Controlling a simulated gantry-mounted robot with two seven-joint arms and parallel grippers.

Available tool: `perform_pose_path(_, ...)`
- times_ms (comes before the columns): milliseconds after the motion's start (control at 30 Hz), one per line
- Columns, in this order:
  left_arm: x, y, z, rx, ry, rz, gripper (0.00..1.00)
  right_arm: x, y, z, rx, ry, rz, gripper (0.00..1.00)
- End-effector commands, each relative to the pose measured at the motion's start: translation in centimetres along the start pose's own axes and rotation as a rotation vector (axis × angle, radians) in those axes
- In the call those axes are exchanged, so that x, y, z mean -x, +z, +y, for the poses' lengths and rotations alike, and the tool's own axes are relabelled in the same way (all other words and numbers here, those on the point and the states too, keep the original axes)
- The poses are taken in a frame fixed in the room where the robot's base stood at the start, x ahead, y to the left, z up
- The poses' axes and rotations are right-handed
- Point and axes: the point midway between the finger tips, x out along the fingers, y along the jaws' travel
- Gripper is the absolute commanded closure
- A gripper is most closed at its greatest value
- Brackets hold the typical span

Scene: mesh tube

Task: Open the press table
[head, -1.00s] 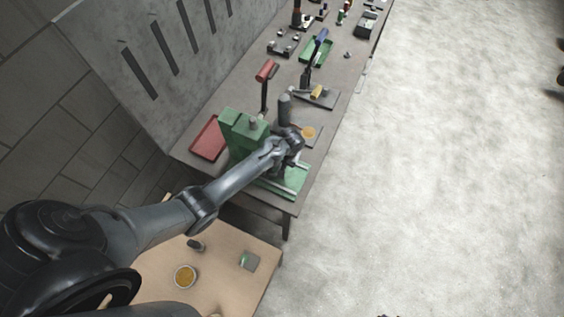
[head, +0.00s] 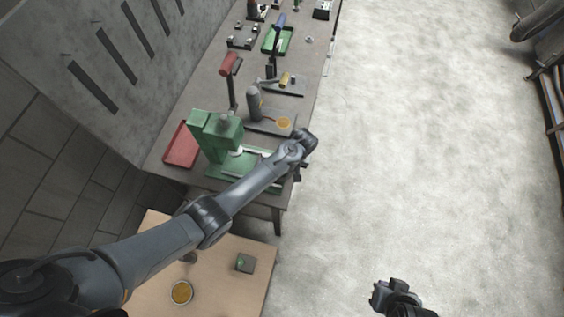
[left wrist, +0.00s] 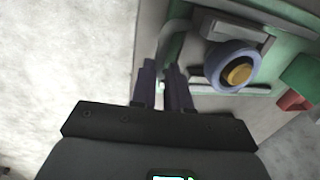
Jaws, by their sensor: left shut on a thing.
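The green press (head: 215,135) stands at the near end of the long bench, with its press table (head: 215,172) low at its front. My left gripper (head: 301,165) is at the bench's right edge in the head view, largely hidden by my own wrist. In the left wrist view, my left gripper (left wrist: 164,72) has its fingers shut on the green handle (left wrist: 173,42) at the press table's edge. Beside it is a blue-grey ring (left wrist: 221,57) with a yellow centre (left wrist: 238,73). My right gripper (head: 380,296) is at the bottom of the head view, away from the bench; its jaws are unclear.
A red tray (head: 181,146) lies left of the press. Further back are a red-topped lever (head: 230,64), a grey cylinder (head: 254,101) and a green tray (head: 279,38). A wooden table (head: 222,287) stands in front. The floor on the right is clear.

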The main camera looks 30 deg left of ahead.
Motion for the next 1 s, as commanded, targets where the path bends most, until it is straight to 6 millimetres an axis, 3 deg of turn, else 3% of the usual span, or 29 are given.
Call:
perform_pose_path(167, -0.3, 0.1, -0.1, -0.002, -0.001, -0.001, 1.00, 0.0, 0.0, -0.1, -0.004, -0.003, 0.000, 1.00)
perform_pose_path(200, -0.3, 0.1, -0.1, -0.002, -0.001, -0.001, 0.81, 0.0, 0.0, -0.1, -0.005, -0.004, 0.000, 1.00)
perform_pose_path(333, -0.2, 0.1, -0.2, -0.001, -0.001, -0.001, 0.62, 0.0, 0.0, -0.1, -0.005, -0.004, 0.000, 1.00)
perform_pose_path(733, 0.5, 0.0, -0.1, 0.000, 0.000, 0.000, 0.62, 0.1, 0.0, -0.1, -0.002, -0.002, 0.000, 1.00)
perform_pose_path(1000, 4.2, 0.0, -0.1, 0.000, 0.001, 0.002, 0.62, 0.3, 0.0, 0.1, 0.005, 0.004, -0.001, 1.00)
